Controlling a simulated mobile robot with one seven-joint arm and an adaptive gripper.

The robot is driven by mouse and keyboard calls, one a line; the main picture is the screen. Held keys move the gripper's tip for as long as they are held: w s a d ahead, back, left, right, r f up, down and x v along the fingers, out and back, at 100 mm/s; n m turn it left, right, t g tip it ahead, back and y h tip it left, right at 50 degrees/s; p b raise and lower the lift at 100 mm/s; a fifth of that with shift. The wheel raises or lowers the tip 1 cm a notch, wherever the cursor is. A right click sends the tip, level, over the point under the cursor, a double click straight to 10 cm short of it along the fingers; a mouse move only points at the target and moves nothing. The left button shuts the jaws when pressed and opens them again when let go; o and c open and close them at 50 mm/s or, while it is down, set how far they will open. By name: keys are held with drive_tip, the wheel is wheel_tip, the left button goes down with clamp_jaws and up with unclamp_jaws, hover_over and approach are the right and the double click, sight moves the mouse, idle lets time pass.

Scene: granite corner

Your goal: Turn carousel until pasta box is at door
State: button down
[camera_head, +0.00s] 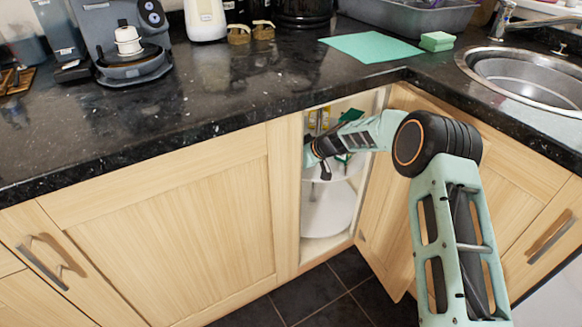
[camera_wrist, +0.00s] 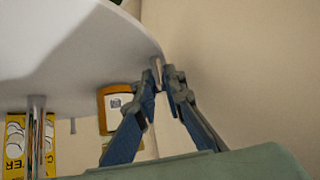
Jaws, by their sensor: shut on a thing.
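The carousel's white upper shelf (camera_head: 347,170) and lower shelf (camera_head: 328,212) show inside the open corner cabinet. My gripper (camera_head: 322,172) reaches in at the left of the opening. In the wrist view my gripper (camera_wrist: 166,82) is shut on a small metal peg (camera_wrist: 157,70) at the rim of a white carousel shelf (camera_wrist: 70,60). A yellow box (camera_wrist: 16,145) with printing stands partly behind the metal post (camera_wrist: 37,130). An orange-edged pack (camera_wrist: 115,103) is partly hidden by a finger. I cannot tell which item is the pasta box.
The cabinet door (camera_head: 385,185) stands open at the right, close to my arm. The left cabinet panel (camera_head: 195,225) edges the narrow opening. The dark granite counter (camera_head: 240,85) overhangs above. Dark floor tiles (camera_head: 345,285) below are clear.

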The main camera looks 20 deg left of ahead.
drive_tip(key=shift+r, duration=0.1)
drive_tip(key=c, duration=2)
unclamp_jaws()
drive_tip(key=shift+d, duration=0.1)
